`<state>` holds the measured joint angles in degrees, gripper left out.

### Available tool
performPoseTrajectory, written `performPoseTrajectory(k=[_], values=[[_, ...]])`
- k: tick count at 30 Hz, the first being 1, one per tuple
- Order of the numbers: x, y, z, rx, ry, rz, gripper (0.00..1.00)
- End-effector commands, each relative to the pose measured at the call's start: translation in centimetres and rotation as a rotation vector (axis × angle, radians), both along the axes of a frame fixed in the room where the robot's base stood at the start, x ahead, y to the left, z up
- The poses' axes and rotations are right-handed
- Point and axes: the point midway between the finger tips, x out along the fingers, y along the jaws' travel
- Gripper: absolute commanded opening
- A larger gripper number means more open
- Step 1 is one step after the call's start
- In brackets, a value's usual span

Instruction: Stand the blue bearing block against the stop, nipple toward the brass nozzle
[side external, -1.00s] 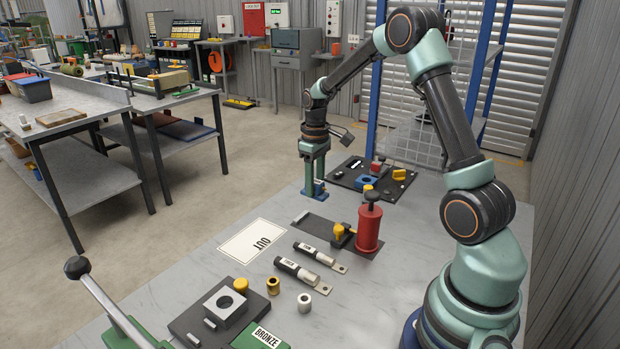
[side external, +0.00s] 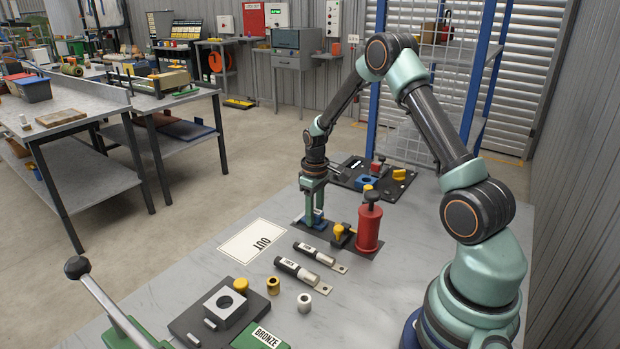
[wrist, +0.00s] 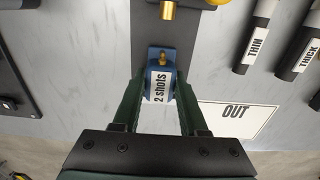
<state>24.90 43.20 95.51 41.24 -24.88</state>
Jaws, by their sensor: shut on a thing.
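The blue bearing block (side external: 312,222) is between the fingers of my gripper (side external: 313,212), which is shut on it. In the wrist view the block (wrist: 161,70) bears a "2 shots" label, and its brass nipple (wrist: 162,58) is on the side toward the brass nozzle (wrist: 168,10). The block is at the near end of the dark plate (wrist: 163,32), apart from the nozzle. In the side view the nozzle's yellow-knobbed fitting (side external: 338,231) is right of the block. The stop is hidden behind my gripper and block; I cannot tell whether they touch.
A white OUT card (side external: 252,242) lies to the left, and two black THICK and THIN tools (side external: 300,271) lie in front. A dark mat (side external: 345,178) with several parts lies behind.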

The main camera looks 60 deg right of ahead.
Motion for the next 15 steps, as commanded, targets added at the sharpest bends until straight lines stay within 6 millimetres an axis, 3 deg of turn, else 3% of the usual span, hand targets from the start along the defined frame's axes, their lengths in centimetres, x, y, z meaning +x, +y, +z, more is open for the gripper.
performPoseTrajectory(k=[4, 5, 6, 15], values=[[0.05, -0.02, -0.26, -0.001, -0.001, 0.000, 0.00], [0.00, 0.00, -0.28, 0.000, 0.000, 0.000, 0.54], [0.00, 0.00, -0.27, 0.000, 0.000, 0.000, 0.69], [0.00, 0.00, -0.23, 0.000, 0.000, 0.000, 0.72]])
